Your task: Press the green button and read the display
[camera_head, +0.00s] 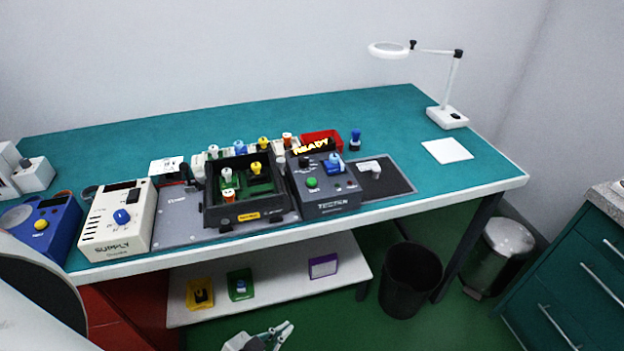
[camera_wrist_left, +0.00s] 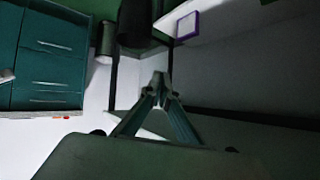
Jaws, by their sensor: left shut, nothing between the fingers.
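The green button (camera_head: 312,183) is on the front panel of the dark grey tester box (camera_head: 325,206) on the teal bench. A blue-capped part (camera_head: 334,163) sits on the tester's top right. My left gripper (camera_head: 287,329) is at the bottom of the head view, low in front of the bench and well below the button. In the left wrist view its fingers (camera_wrist_left: 160,82) meet at the tips, shut and empty. My right gripper is in neither view.
A black tray (camera_head: 245,217) with several coloured parts stands left of the tester. A white supply unit (camera_head: 118,222) is further left. A magnifier lamp (camera_head: 447,117) stands at the back right. Below are a lower shelf (camera_head: 275,290) and a black bin (camera_head: 411,280).

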